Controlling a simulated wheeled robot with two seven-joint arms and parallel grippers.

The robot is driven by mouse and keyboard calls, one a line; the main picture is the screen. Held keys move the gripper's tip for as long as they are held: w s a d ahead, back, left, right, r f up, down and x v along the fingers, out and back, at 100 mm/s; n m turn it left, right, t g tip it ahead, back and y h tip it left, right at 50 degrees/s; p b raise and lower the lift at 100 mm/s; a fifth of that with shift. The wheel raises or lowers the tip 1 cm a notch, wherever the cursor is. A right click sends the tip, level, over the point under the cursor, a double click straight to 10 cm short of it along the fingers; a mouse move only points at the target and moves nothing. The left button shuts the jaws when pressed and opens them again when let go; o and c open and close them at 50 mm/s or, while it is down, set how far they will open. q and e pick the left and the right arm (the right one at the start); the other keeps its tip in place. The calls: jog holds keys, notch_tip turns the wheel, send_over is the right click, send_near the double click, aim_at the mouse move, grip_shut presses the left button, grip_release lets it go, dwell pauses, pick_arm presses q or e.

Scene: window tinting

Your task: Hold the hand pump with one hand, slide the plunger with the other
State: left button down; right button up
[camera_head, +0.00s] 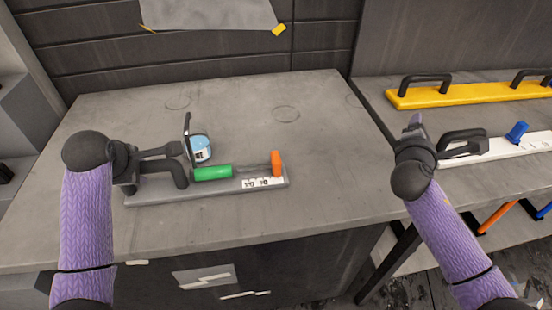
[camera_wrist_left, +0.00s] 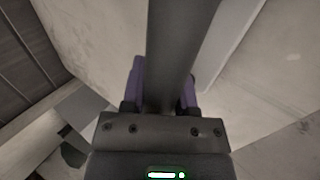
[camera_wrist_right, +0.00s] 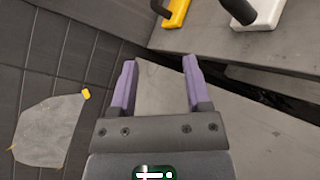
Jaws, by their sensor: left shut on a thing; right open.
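The hand pump is a long grey base (camera_head: 215,192) on the grey table, with a black handle (camera_head: 180,175), a green cylinder (camera_head: 212,173) and an upright orange piece (camera_head: 277,163) at its right end. My left gripper (camera_head: 182,150) is at the black handle. In the left wrist view, a dark bar (camera_wrist_left: 180,35) passes between its purple fingers, which are shut on it. My right gripper (camera_head: 416,122) is over the gap near the side table, well right of the orange piece. In the right wrist view, its fingers (camera_wrist_right: 159,68) are apart with nothing between them.
A blue-and-white round object (camera_head: 201,148) is behind the green cylinder. On the right table are a yellow bar with black handles (camera_head: 455,95) and a white bar (camera_head: 510,148) with a blue piece (camera_head: 517,131). The grey table is clear right of the pump.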

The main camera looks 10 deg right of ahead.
jog(key=s+a+f+n+t+y, duration=0.15)
jog(key=a+n+y, duration=0.65)
jog(key=a, duration=1)
jog(key=n+y, duration=0.2)
jog(key=n, duration=0.8)
send_near(278, 165)
jog(key=shift+w+d+r+g, duration=0.3)
jog(key=shift+w+r+g, duration=0.1)
jog(key=shift+g, duration=0.05)
jog(key=x, duration=1.1)
jog(key=shift+a+f, duration=0.2)
jog(key=shift+a, duration=0.15)
jog(key=shift+w, duration=0.25)
grip_shut()
